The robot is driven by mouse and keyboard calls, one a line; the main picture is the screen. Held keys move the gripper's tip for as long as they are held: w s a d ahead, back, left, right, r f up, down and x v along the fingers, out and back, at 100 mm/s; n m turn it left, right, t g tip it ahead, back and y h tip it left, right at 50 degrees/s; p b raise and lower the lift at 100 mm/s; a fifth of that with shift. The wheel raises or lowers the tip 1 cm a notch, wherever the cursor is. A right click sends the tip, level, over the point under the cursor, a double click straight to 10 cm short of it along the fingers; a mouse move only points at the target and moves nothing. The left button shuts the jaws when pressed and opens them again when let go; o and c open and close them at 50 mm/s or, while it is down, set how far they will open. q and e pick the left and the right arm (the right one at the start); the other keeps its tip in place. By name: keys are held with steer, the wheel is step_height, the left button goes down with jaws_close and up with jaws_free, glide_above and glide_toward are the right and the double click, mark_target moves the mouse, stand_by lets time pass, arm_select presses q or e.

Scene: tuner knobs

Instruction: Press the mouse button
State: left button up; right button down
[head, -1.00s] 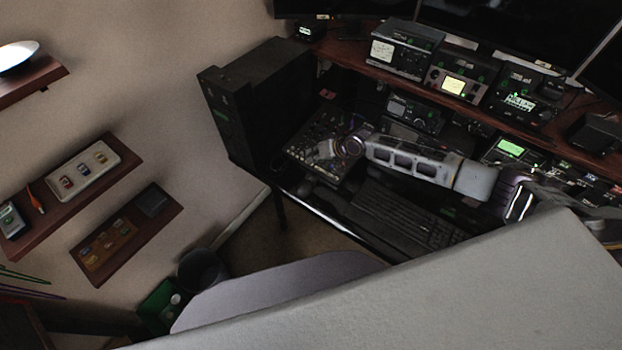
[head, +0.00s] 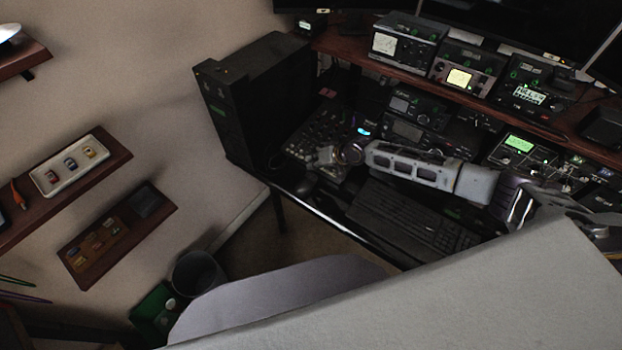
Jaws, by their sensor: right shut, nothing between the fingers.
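The mouse (head: 307,184) is a small dark shape on the black desk, near the front edge and left of the keyboard; its buttons are too dark to make out. My right gripper (head: 322,157) is shut and empty. Its arm comes in from the right across the desk. The fingertips point left and show just above and right of the mouse in the picture, over the lower edge of the mixer panel. They appear apart from the mouse, but their height over the desk is hard to judge. My left gripper is not in view.
The keyboard (head: 405,214) lies right of the mouse, below my arm. The mixer panel (head: 318,132) with many knobs is behind the gripper. A black tower (head: 255,92) stands at left. Radios (head: 404,42) line the raised wooden shelf. The desk's front edge is close to the mouse.

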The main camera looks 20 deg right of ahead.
steer(key=shift+f+b, duration=0.85)
steer(key=shift+f, duration=0.6)
steer(key=shift+f+b, duration=0.35)
steer(key=shift+f, duration=0.3)
stand_by(1.5)
steer(key=shift+r, duration=0.15)
steer(key=shift+r+p, duration=0.6)
steer(key=shift+p, duration=0.1)
steer(key=shift+r, duration=0.1)
steer(key=shift+r+p, duration=2.3)
steer(key=shift+r, duration=0.1)
steer(key=shift+s+f, duration=0.1)
